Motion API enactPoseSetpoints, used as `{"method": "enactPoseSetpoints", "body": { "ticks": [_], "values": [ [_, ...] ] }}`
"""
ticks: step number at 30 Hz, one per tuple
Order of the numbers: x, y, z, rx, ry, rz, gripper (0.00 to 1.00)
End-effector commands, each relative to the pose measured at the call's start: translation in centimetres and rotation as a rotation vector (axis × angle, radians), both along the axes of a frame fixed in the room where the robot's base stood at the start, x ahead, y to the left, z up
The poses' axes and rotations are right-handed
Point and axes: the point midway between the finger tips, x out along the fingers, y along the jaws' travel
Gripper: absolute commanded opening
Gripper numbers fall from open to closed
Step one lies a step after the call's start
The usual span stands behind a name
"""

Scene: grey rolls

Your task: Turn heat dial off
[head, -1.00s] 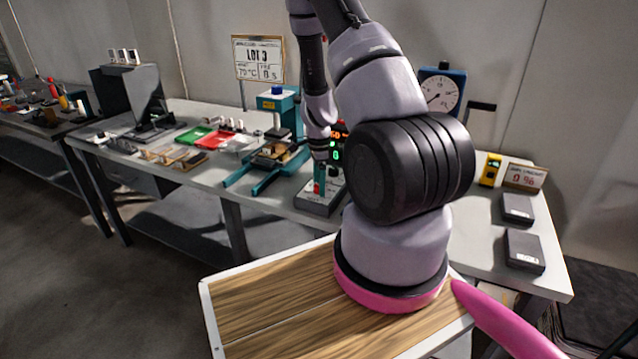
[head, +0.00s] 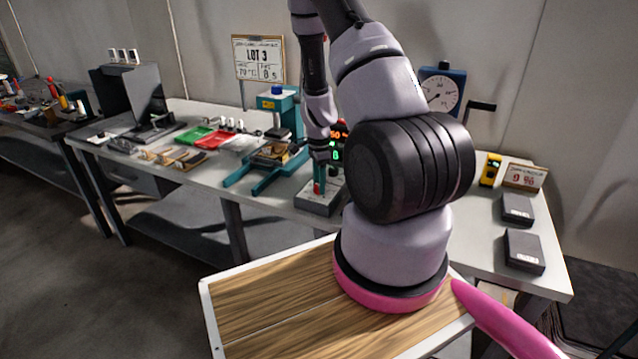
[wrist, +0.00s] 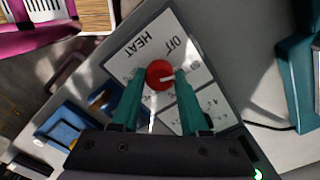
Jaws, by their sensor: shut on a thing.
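The red heat dial (wrist: 160,75) sits on a light panel printed HEAT and OFF, which appear upside down in the wrist view. A white pointer line on the dial points to the right there, toward one fingertip and not straight at the OFF print (wrist: 177,45). My gripper (wrist: 157,82) has its two teal fingers closed on either side of the dial. In the head view my gripper (head: 319,181) points down onto the grey control box (head: 318,204) at the bench's front edge. My arm hides the right part of the box.
A teal press (head: 281,112) stands left of the box, with its legs reaching the bench edge. Red and green trays (head: 218,136) lie farther left. A blue dial gauge (head: 442,94) stands behind my arm. Dark boxes (head: 523,250) lie on the right side of the bench.

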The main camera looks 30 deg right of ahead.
Motion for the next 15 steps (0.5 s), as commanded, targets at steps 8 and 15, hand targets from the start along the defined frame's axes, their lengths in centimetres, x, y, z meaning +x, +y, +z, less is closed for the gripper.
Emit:
{"method": "enactPoseSetpoints", "body": {
  "ticks": [8,15],
  "values": [
    [0.02,-0.04,0.05,0.001,-0.001,0.242,0.0],
    [0.04,-0.05,0.07,0.0,-0.002,0.471,0.0]
  ]
}}
